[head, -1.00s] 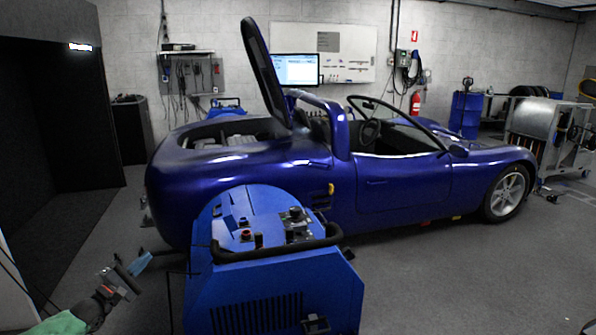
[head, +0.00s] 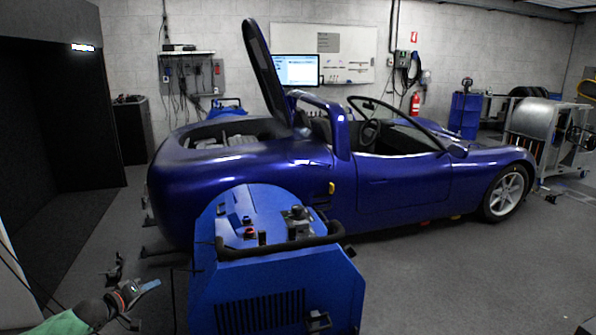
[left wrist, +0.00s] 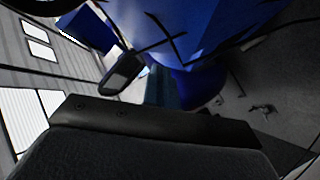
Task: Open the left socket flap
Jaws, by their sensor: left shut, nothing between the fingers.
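My left gripper (head: 149,287) is low at the left in the head view. Its blue-tipped fingers are shut and empty, pointing right towards the blue dynamometer unit (head: 262,283), with a gap between them. The unit's rounded top carries a panel with knobs, a red button and small blue raised parts. I cannot make out the left socket flap or whether it is open or shut. In the left wrist view, large dark parts of my own gripper and wrist fill the lower half, with blue bodywork (left wrist: 215,28) beyond. My right gripper cannot be clearly made out.
A black handle bar (head: 280,246) runs across the unit's front. The blue car (head: 400,190) with its rear cover raised stands close behind it. A small dark stand (head: 115,271) is on the floor beyond my left gripper. Grey floor to the right is clear.

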